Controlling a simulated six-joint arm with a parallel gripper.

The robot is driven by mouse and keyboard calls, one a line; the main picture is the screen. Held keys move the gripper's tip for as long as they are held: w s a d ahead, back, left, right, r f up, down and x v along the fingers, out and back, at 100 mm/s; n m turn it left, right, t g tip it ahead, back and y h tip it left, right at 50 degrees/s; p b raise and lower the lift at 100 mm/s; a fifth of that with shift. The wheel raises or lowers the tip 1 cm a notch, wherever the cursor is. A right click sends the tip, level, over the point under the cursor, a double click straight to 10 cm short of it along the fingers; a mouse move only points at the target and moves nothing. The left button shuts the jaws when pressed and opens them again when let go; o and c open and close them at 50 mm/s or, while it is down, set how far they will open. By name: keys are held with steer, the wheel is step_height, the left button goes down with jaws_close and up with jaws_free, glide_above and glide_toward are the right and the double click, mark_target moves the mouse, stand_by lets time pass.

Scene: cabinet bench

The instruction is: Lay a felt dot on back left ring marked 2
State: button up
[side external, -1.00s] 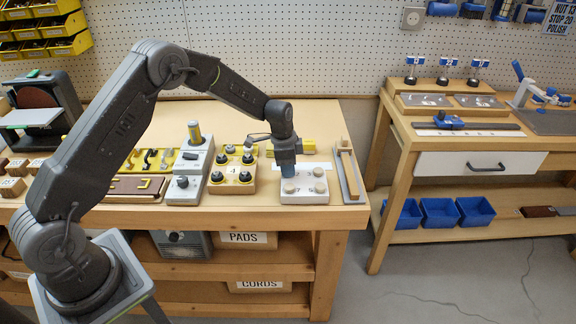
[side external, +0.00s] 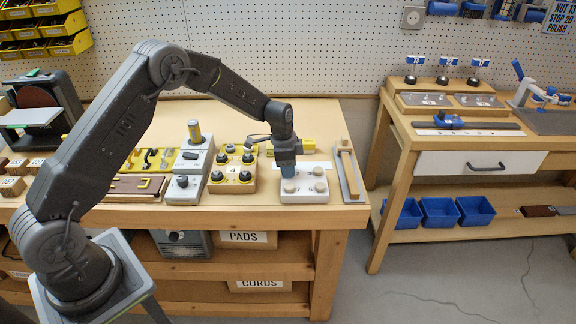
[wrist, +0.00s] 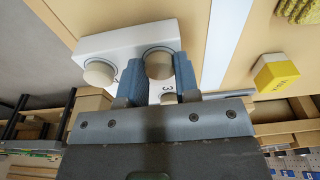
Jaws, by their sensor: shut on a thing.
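A white block (side external: 304,198) stands near the bench's front edge, with pale felt dots on its top. In the side view, dots show at back right (side external: 320,172), front left (side external: 289,187) and front right (side external: 321,187). My gripper (side external: 288,174) points down over the block's back left spot, and its blue fingers hide that ring. In the wrist view, my gripper (wrist: 158,72) is shut on a felt dot (wrist: 160,65) close to the block's top; whether it touches is unclear. Another dot (wrist: 99,72) sits on a ring beside the fingers. A "3" shows; the 2 is hidden.
A wooden block (side external: 232,180) with black knobs stands left of the white block. A grey tray with a wooden bar (side external: 347,172) stands close on the right. The bench front edge is near.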

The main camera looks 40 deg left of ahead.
stand_by(0.3)
steer(key=o, duration=1.1)
steer(key=shift+r, duration=3.5)
